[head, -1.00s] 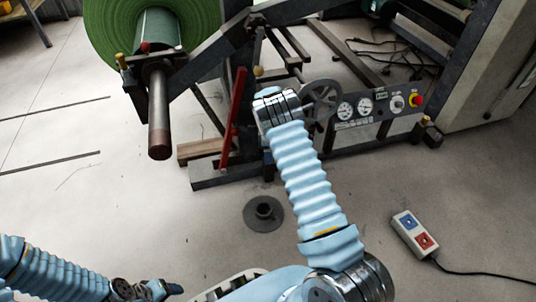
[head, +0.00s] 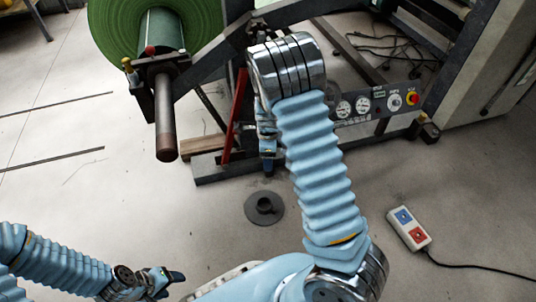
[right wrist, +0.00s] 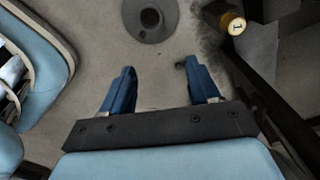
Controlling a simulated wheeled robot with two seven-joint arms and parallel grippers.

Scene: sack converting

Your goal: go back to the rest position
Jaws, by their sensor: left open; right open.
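My left gripper (head: 172,283) is at the bottom left of the head view, over bare floor, with its dark blue fingers apart and empty. My right arm rises through the middle of the head view, and its elbow hides part of the machine. My right gripper (head: 267,164) shows only in part behind that forearm, near the machine's foot, pointing down. In the right wrist view the two blue fingers of the right gripper (right wrist: 160,88) are wide apart, with only floor between them.
A grey flanged disc (head: 264,208) lies on the floor below my right gripper. The machine holds a green roll (head: 108,30), a steel shaft (head: 165,120), a red lever (head: 234,115) and a gauge panel (head: 378,103). A corded button box (head: 409,229) lies at right. The left floor is mostly clear.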

